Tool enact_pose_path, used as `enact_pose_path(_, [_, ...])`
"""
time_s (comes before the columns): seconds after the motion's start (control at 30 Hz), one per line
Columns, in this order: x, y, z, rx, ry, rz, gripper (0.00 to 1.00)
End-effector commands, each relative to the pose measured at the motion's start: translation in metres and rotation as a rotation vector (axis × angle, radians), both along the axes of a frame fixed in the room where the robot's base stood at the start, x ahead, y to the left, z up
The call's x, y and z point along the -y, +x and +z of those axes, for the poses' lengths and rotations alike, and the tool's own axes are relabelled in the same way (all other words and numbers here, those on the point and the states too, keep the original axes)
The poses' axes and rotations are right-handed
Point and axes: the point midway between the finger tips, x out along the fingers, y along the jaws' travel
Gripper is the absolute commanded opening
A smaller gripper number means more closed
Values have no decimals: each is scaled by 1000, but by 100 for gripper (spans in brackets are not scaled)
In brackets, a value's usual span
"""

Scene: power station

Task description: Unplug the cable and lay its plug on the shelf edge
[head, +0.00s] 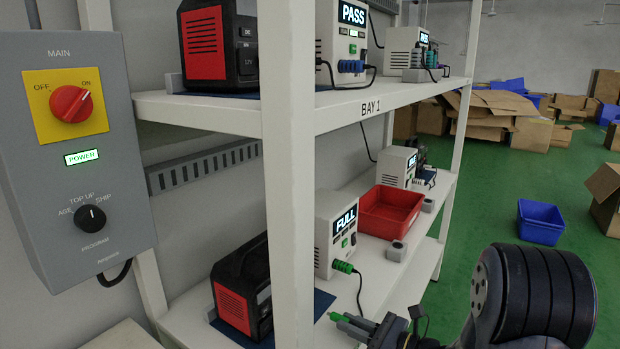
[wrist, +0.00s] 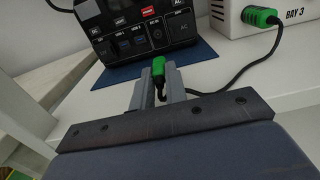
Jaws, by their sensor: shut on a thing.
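My gripper (head: 352,324) is shut on the green plug (head: 335,317) at the front of the lower shelf (head: 372,290). In the wrist view the plug (wrist: 158,68) stands between the two grey fingers (wrist: 158,88), its tip pointing at the power station. The black-and-red power station (head: 240,292) sits on a blue mat; its socket panel (wrist: 140,35) faces my gripper. A gap shows between plug and panel. The black cable (wrist: 232,78) runs to another green plug (wrist: 259,16) in the white charger (head: 336,235) reading FULL. Whether the held plug touches the shelf is unclear.
A white post (head: 289,160) stands left of my gripper. A red bin (head: 390,211) and a small grey block (head: 397,251) stand farther back on the shelf. The grey control box (head: 75,150) is at left. Bare shelf shows beside the mat.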

Motion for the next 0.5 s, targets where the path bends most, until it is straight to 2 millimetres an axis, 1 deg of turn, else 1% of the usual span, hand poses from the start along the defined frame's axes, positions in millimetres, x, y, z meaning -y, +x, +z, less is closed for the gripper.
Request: enact_pose_path(0.5, [0,0,-14,0,0,0,0])
